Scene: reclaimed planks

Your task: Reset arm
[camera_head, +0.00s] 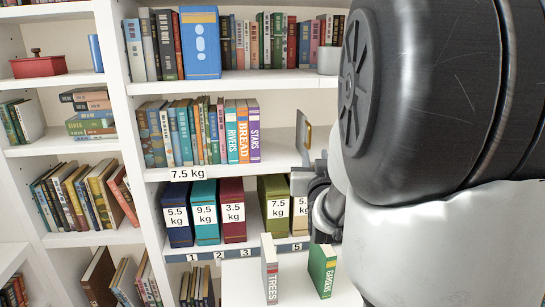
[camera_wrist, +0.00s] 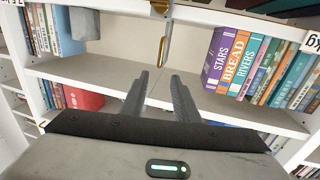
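My arm fills the right side of the head view, and my gripper (camera_head: 312,165) is in front of the bookcase near the middle shelves. In the wrist view my gripper (camera_wrist: 161,85) shows two grey fingers standing apart with nothing between them. They point toward an empty stretch of shelf (camera_wrist: 115,70). A metal bookend (camera_wrist: 163,45) stands beyond the fingertips, apart from them. In the head view the bookend (camera_head: 303,132) stands at the right of the middle shelf.
Books RIVERS, BREAD (camera_head: 243,130) and STARS stand left of the bookend. Below are weight-labelled volumes, including 9.5 kg (camera_head: 204,212). Books TREES (camera_head: 269,270) and GARDENS (camera_head: 322,270) stand on a white surface (camera_head: 243,285) in front. Side shelves hold more books.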

